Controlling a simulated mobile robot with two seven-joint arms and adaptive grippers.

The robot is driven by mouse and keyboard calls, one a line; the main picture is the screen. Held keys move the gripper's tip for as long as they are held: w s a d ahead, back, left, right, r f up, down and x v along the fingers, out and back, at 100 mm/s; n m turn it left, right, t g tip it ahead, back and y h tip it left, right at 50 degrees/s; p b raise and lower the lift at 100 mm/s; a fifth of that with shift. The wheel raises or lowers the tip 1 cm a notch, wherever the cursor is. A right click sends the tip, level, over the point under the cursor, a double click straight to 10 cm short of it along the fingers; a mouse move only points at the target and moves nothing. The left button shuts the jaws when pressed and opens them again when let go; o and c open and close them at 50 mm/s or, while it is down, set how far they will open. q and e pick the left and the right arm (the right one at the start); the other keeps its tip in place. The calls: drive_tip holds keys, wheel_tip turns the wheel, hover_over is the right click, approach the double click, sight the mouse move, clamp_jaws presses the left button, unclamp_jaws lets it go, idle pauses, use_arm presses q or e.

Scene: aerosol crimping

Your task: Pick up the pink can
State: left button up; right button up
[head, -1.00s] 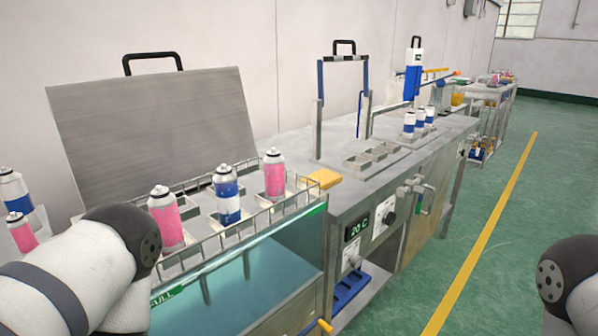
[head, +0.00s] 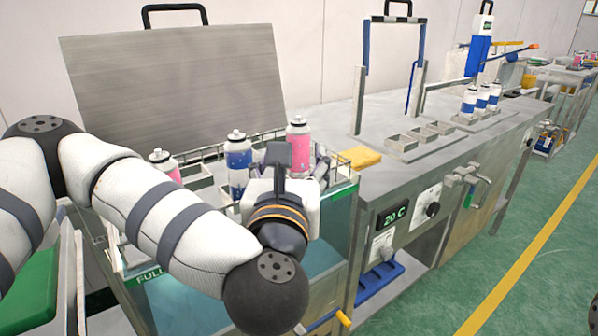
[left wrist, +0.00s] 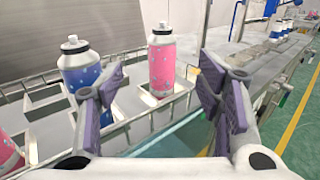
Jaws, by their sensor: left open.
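A pink can (head: 298,136) with a white top stands upright at the right end of the wire-railed rack. It also shows in the left wrist view (left wrist: 162,66), upright, beyond and between my open fingers. A blue-and-white can (head: 238,160) stands to its left, and another pink can (head: 165,163) is farther left, partly hidden by my arm. In the left wrist view these are the blue can (left wrist: 80,68) and the pink can at the left edge (left wrist: 10,152). My left gripper (left wrist: 160,95) is open and empty, in front of the rack and short of the cans.
The wire rail (left wrist: 160,128) of the rack runs between my gripper and the cans. A tilted metal lid (head: 175,90) stands behind. A yellow block (head: 360,158) lies to the right. Several blue-and-white cans (head: 482,97) stand farther along the bench.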

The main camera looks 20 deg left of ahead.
sight(298, 142)
use_arm(q)
drive_tip(key=shift+w+a+f+b, duration=0.15)
drive_tip(key=shift+w+f+b, duration=0.25)
drive_tip(key=shift+w, duration=0.2)
drive_tip(key=shift+w+a+f+b, duration=0.15)
drive_tip(key=shift+w+f+b, duration=0.1)
drive_tip(key=shift+w+f, duration=0.3)
drive_tip(key=w, duration=0.1)
drive_tip(key=w+r, duration=0.1)
drive_tip(key=w, duration=0.1)
drive_tip(key=shift+w+a+r+p, duration=0.15)
drive_tip(key=shift+a+r+p, duration=0.05)
drive_tip(key=shift+a+p, duration=0.1)
drive_tip(key=x, duration=0.6)
drive_tip(key=shift+f, duration=0.3)
drive_tip(key=shift+d, duration=0.1)
drive_tip(key=c, duration=1.3)
use_arm(e)
drive_tip(key=shift+s+f+g, duration=0.3)
drive_tip(key=shift+s+f, duration=0.35)
drive_tip(key=shift+f, duration=0.1)
